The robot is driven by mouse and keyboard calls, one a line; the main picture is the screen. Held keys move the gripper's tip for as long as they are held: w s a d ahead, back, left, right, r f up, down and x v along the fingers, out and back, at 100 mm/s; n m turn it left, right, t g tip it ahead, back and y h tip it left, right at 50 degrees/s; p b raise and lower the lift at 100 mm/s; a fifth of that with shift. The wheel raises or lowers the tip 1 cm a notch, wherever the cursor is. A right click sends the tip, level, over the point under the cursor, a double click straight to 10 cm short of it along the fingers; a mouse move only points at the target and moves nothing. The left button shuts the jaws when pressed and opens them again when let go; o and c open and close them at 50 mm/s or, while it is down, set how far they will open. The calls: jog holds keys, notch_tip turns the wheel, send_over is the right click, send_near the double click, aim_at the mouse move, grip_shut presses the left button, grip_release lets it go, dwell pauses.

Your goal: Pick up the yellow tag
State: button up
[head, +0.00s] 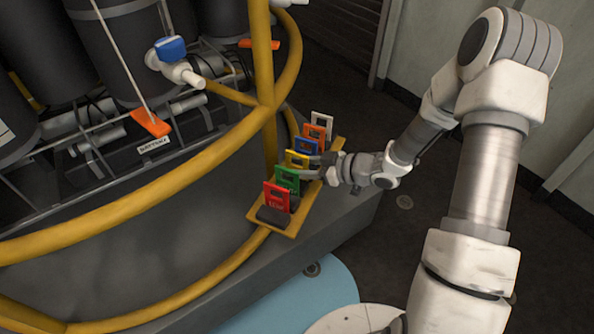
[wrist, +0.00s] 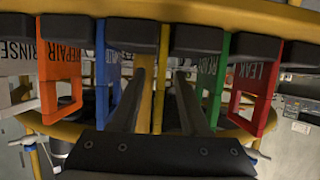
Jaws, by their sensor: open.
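The yellow tag (head: 296,158) stands upright in a row of coloured tags on a narrow yellow-orange rack (head: 256,219). In the wrist view the yellow tag (wrist: 161,65) shows nearly edge-on, between the two fingers. My gripper (head: 312,166) reaches in from the right at the yellow tag's height. In the wrist view my gripper (wrist: 161,82) is open, one dark finger on each side of the yellow tag. I cannot tell whether either finger touches it.
The blue tag (wrist: 110,70) and green tag (wrist: 214,75) stand close on either side. Beyond them are an orange tag (wrist: 60,75) and a red tag (wrist: 252,85). A white tag (head: 321,124) ends the row. A yellow railing (head: 190,150) runs left of the rack.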

aim_at(287, 166)
jog(key=b+x, duration=0.1)
jog(key=x, duration=0.2)
jog(key=shift+w+a+f, duration=0.15)
jog(key=shift+a+f, duration=0.05)
grip_shut()
